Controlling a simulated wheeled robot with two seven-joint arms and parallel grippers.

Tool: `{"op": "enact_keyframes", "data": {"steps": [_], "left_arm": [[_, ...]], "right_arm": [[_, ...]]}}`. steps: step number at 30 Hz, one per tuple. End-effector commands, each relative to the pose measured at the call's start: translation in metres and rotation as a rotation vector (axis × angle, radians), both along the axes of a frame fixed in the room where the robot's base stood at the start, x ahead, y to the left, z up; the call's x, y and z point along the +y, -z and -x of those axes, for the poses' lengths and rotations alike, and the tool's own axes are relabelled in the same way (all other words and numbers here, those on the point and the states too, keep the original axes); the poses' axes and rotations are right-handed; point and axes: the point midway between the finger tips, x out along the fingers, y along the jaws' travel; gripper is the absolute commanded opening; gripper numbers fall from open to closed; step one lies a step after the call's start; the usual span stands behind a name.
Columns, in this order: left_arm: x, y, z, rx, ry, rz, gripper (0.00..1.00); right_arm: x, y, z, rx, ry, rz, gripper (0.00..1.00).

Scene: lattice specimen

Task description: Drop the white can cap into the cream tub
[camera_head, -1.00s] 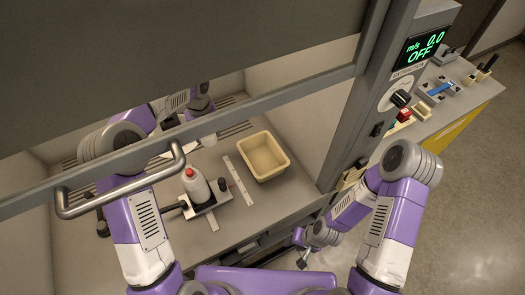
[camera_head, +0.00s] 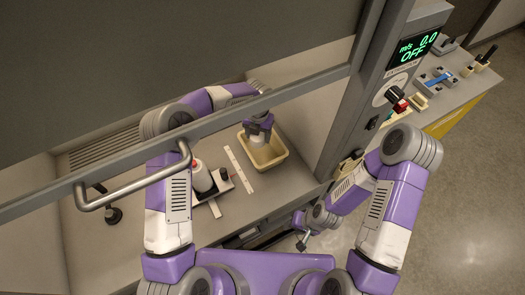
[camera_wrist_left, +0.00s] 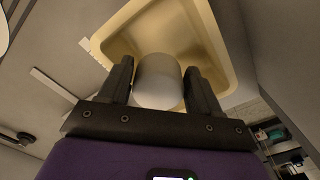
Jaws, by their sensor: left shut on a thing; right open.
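The cream tub (camera_head: 279,158) stands inside the fume hood, on the right part of the work surface; it also shows in the left wrist view (camera_wrist_left: 212,50). My left gripper (camera_wrist_left: 158,88) is shut on the white can cap (camera_wrist_left: 158,80), a pale rounded piece between its two fingers. In the head view my left gripper (camera_head: 258,139) is over the tub, and the cap is hidden there. In the wrist view the cap overlaps the tub's opening. My right gripper (camera_head: 303,241) is low outside the hood, empty and open.
A side bench (camera_head: 440,95) with small items is at the right.

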Motion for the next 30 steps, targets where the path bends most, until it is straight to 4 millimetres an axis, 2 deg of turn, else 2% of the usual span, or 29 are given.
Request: {"op": "enact_keyframes", "data": {"steps": [1, 5, 14, 15, 21, 30], "left_arm": [[0.000, 0.011, 0.000, 0.001, -0.001, 0.000, 0.36], [0.001, 0.021, 0.000, 0.001, -0.001, 0.000, 0.36], [0.000, 0.023, 0.000, 0.000, -0.002, 0.000, 0.36], [0.000, 0.023, 0.000, 0.000, -0.002, 0.000, 0.65], [0.000, 0.023, 0.000, 0.000, -0.002, 0.000, 0.93], [0.000, 0.017, -0.001, -0.002, -0.002, 0.000, 0.93]], "right_arm": [[0.000, 0.009, 0.000, 0.000, 0.000, 0.000, 0.43], [0.000, 0.017, 0.000, 0.000, 0.000, 0.000, 0.43], [0.000, 0.017, 0.000, 0.000, 0.000, 0.000, 0.43], [0.000, 0.017, 0.000, 0.000, 0.000, 0.000, 0.43], [0.000, 0.017, 0.000, 0.000, 0.000, 0.000, 0.43], [0.000, 0.017, 0.000, 0.000, 0.000, 0.000, 0.43]]}}
